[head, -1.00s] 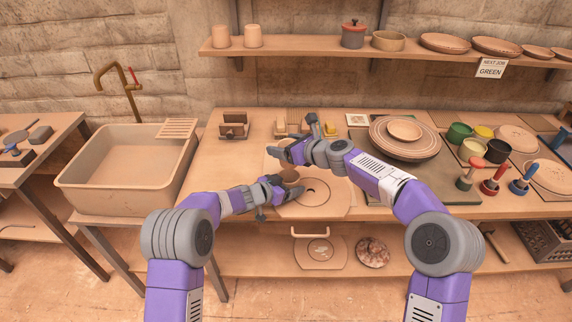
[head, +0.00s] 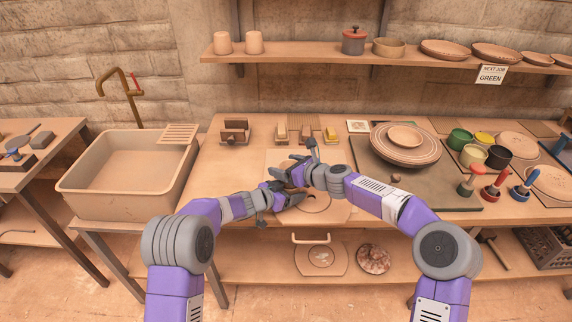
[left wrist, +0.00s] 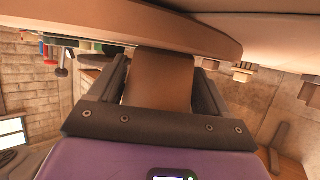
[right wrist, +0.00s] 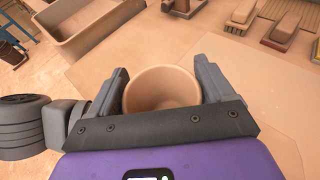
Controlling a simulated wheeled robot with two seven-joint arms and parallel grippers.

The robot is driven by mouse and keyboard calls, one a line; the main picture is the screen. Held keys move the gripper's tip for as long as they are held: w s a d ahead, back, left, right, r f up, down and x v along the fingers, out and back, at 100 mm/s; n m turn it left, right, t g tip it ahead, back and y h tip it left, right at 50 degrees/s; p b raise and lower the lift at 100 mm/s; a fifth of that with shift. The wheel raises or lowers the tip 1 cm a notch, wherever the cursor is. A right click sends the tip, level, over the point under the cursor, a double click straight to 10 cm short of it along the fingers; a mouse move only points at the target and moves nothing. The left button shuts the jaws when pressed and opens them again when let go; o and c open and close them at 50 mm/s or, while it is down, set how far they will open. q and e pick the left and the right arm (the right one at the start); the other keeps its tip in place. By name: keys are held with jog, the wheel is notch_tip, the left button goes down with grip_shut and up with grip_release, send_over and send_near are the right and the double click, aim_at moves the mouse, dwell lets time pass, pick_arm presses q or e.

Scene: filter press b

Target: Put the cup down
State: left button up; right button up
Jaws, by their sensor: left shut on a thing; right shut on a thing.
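The plain tan cup (right wrist: 162,90) is between both my grippers at the front of the workbench. In the right wrist view I look into its open, empty mouth, with a finger of my right gripper (head: 281,178) on each side. My left gripper (head: 291,193) comes in from the left, lower, and is shut on the cup's side (left wrist: 158,85), which looks dark brown in shadow in the left wrist view. In the head view the grippers mostly hide the cup.
A pale board (head: 325,206) lies at the bench front, partly under my arms. Wooden blocks and brushes (head: 282,132) stand behind. Stacked plates (head: 405,150), glaze pots (head: 459,139) and stamps (head: 494,180) are to the right. A sink (head: 125,185) is at left. Bench left of the grippers is clear.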

jog(key=shift+f, duration=0.2)
jog(key=o, duration=1)
jog(key=shift+r, duration=0.8)
jog(key=v, duration=1.2)
jog(key=shift+d+f, duration=0.1)
jog(key=shift+f, duration=0.15)
